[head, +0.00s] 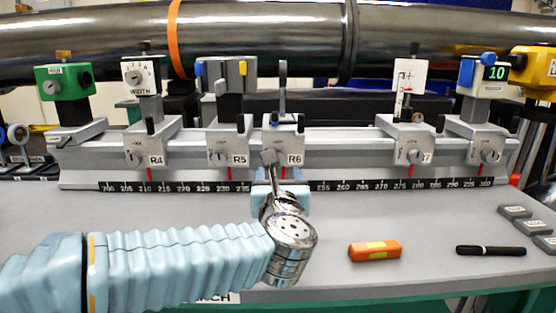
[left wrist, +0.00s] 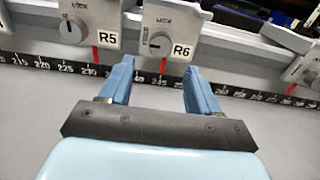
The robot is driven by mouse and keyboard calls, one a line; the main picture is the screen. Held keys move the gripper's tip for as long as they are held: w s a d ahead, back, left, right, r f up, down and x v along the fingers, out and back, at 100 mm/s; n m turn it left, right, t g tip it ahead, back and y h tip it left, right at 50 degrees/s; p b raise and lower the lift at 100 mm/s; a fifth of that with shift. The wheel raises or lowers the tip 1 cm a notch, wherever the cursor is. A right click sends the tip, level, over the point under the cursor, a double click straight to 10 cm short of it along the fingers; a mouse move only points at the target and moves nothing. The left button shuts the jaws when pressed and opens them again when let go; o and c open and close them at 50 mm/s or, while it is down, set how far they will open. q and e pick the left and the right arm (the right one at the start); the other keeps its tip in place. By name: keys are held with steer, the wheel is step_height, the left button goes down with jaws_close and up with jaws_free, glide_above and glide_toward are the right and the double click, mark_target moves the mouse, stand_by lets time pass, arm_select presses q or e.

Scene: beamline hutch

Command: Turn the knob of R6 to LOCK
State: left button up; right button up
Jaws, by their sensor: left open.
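The R6 carriage (head: 284,137) sits on the rail near the middle of the head view and carries a thin upright post. My left gripper (left wrist: 158,68) is open and empty. Its two blue fingers point at the R6 carriage, with the knob beyond and between their tips, apart from them. In the head view my left gripper (head: 275,175) is in front of R6's lower face and partly hides it.
Carriages R5 (head: 228,150) and R4 (head: 150,150) stand left of R6. Another carriage (head: 408,145) stands to the right. A ruler strip (head: 350,185) runs below the rail. An orange block (head: 375,251) and a black marker (head: 490,250) lie on the bench at right.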

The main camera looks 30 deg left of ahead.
arm_select(q)
steer(key=p+x, duration=0.1)
steer(key=x, duration=0.6)
steer(key=shift+w, duration=0.1)
steer(key=shift+c, duration=0.2)
steer(key=c, duration=1)
